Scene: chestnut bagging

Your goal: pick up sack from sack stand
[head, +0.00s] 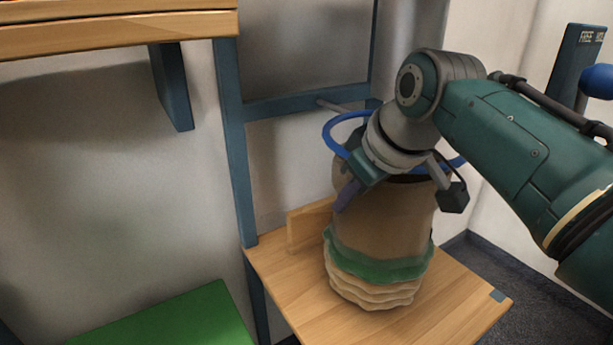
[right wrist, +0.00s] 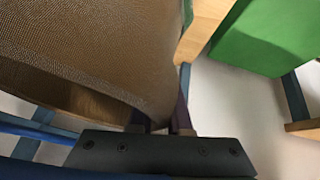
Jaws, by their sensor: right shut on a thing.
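The tan sack (head: 385,225) stands upright on the wooden base board of the sack stand (head: 465,310). It has a green band and bunched folds at its bottom. A blue ring (head: 337,130) of the stand is around its top, partly hidden by my right arm. My right gripper (head: 346,194) is at the upper left side of the sack, shut on its fabric. In the right wrist view the sack's woven cloth (right wrist: 100,45) fills the upper left, and the gripper's fingers (right wrist: 163,115) close at its edge. My left gripper is not in view.
The stand's blue-grey post (head: 232,140) rises behind the sack on the left. A green surface (head: 170,322) lies at lower left, and a wooden shelf (head: 110,35) juts out at upper left. A blue knob (head: 597,82) on a dark post is at far right.

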